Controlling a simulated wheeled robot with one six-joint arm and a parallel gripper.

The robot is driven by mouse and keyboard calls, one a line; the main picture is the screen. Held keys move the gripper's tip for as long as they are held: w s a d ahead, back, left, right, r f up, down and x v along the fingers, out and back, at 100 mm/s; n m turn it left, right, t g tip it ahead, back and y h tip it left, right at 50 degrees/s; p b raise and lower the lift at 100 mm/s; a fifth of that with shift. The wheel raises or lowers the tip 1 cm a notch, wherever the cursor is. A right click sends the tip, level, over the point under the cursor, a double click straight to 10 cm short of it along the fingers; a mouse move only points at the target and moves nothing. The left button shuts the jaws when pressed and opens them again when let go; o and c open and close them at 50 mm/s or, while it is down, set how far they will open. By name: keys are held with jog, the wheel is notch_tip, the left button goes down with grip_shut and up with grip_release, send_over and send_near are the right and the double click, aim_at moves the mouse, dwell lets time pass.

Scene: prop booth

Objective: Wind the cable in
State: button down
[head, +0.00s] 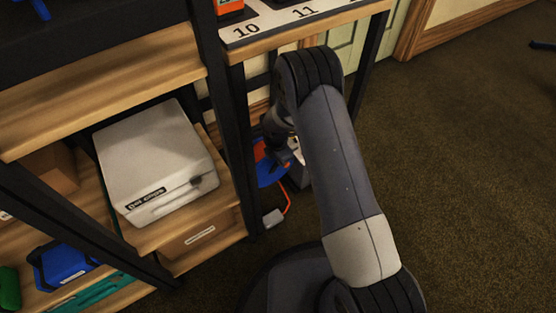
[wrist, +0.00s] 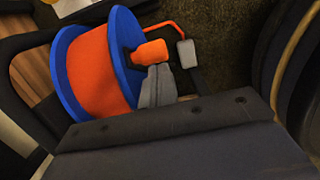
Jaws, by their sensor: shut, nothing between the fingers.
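A cable reel (wrist: 100,70) with blue flanges and orange cable wound on it fills the left of the wrist view. In the head view the reel (head: 268,176) shows partly behind my arm, low beside the shelf. An orange crank knob (wrist: 150,52) sticks out from its near flange. A short length of orange cable (head: 287,199) runs out to a grey plug (head: 273,218), also seen in the wrist view (wrist: 187,53). My gripper (wrist: 158,74) is shut and empty, its tips at the knob; I cannot tell if they touch it.
A wooden shelf unit with black posts (head: 238,140) stands close on the left. It holds a white case (head: 155,160) and a blue case (head: 65,265). A numbered board (head: 290,20) lies on the upper ledge.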

jog(key=shift+w+d+f+g+y, duration=0.3)
jog(key=shift+w+d+g+y, duration=0.3)
jog(key=shift+d+y, duration=0.25)
jog(key=shift+w+d+f+y+b, duration=0.15)
jog(key=shift+w+d+f+b, duration=0.15)
jog(key=shift+d+b, duration=0.2)
jog(key=shift+w+d+f+y+b, duration=0.1)
jog(key=shift+w+d+f+b, duration=0.05)
jog(key=shift+w+d+b, duration=0.25)
